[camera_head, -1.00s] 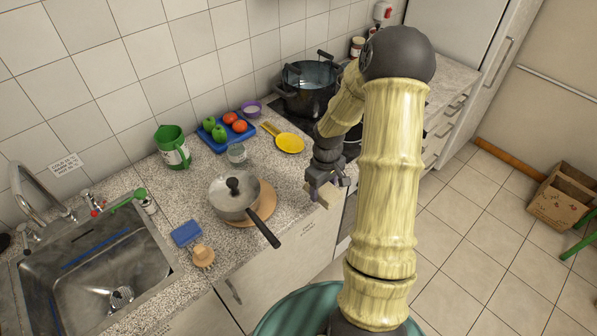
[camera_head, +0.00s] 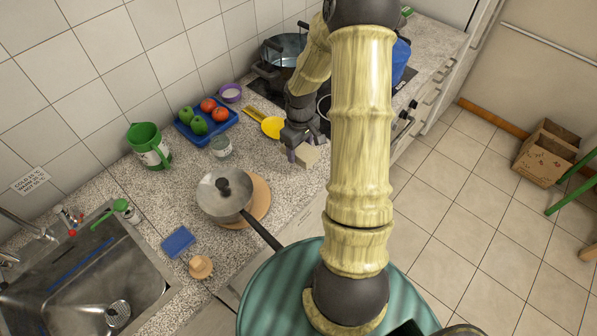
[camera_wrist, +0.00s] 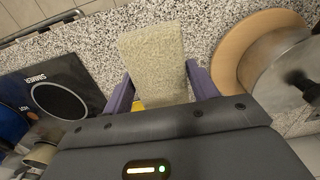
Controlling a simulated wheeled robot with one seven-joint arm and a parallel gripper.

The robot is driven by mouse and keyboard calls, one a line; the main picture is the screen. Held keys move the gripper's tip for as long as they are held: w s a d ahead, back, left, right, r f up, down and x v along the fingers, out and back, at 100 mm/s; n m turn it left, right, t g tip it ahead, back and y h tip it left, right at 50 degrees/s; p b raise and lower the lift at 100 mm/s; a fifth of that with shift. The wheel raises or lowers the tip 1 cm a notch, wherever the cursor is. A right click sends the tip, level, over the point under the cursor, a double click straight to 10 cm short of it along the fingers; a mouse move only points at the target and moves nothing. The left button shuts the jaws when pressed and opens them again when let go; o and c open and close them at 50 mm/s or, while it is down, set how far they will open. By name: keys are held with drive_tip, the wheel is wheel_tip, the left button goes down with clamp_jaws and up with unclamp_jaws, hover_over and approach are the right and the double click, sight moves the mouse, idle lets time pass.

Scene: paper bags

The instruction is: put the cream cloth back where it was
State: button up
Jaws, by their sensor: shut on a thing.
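The cream cloth (camera_head: 307,157) is a thick, pale, block-like piece held in my gripper (camera_head: 298,152). In the wrist view the cloth (camera_wrist: 155,55) sits between the two purple fingers of my gripper (camera_wrist: 160,85), with its far end sticking out over the speckled counter. The gripper is shut on it. In the head view it hangs over the counter's front part, right of the pan and just in front of the yellow spoon. I cannot tell whether the cloth touches the counter.
A lidded pan (camera_head: 222,195) on a round wooden board (camera_head: 260,197) stands left of the gripper, its handle jutting past the counter edge. The yellow spoon (camera_head: 272,127), a glass jar (camera_head: 221,147) and a blue tray (camera_head: 184,134) of produce lie behind. A dark pot (camera_head: 282,62) stands on the hob.

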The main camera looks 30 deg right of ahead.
drive_tip(key=p, duration=0.1)
hover_over(300, 174)
drive_tip(key=shift+f, duration=2.95)
drive_tip(key=shift+f+p, duration=0.55)
drive_tip(key=shift+f, duration=1.55)
drive_tip(key=shift+f, duration=0.15)
drive_tip(key=o, duration=1)
